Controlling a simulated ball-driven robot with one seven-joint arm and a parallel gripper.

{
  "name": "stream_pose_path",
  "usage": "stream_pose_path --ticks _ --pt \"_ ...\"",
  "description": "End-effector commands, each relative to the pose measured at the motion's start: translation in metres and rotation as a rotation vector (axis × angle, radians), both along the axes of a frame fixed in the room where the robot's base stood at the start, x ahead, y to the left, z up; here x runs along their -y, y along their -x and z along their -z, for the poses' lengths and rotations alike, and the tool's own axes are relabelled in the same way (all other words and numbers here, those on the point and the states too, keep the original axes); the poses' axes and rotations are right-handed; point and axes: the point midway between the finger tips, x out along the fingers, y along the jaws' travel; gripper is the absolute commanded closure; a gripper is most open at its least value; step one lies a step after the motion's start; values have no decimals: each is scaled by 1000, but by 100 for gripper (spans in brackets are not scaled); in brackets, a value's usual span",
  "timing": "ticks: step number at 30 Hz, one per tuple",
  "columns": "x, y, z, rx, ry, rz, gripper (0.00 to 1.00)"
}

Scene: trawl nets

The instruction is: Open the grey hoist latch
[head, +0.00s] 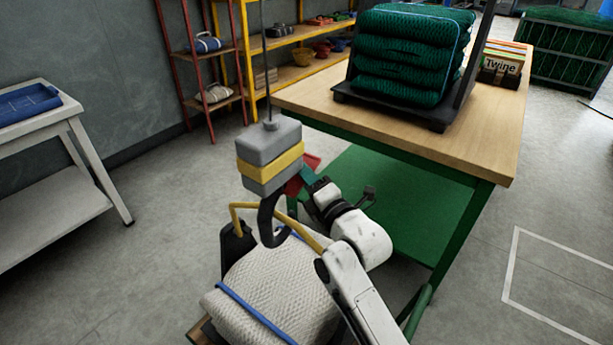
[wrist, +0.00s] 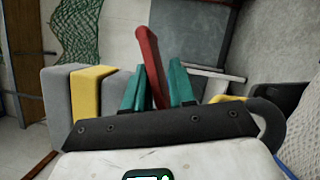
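The grey hoist block (head: 268,143) with a yellow band hangs on a cable above the floor. Its black hook (head: 266,222) curves down below it. In the wrist view the block (wrist: 57,105) is at left and the hook (wrist: 271,122) at right. A red lever (wrist: 150,62), apparently the latch, stands out from the block; it also shows in the head view (head: 312,161). My gripper (wrist: 160,75) is open, with its teal fingers on either side of the red lever. Clear space shows between the lever and the right finger. Contact with the left finger is unclear.
A white bundle with a blue strap (head: 275,290) and a yellow bar (head: 238,208) are under the hook. A green-framed workbench (head: 400,118) with stacked green nets (head: 412,50) stands close to my arm. A white table (head: 75,125) is at left, with open floor between.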

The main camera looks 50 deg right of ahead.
Motion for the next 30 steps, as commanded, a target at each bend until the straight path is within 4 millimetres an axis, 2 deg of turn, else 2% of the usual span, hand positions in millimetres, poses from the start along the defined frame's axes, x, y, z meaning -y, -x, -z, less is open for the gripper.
stream_pose_path --ticks 3,22,26,30 --pt "0 0 0 0 0 0 64" --pt "1 0 -5 10 -10 3 64" --pt "3 0 -3 8 -65 4 64" --pt "5 0 1 2 -192 6 64"
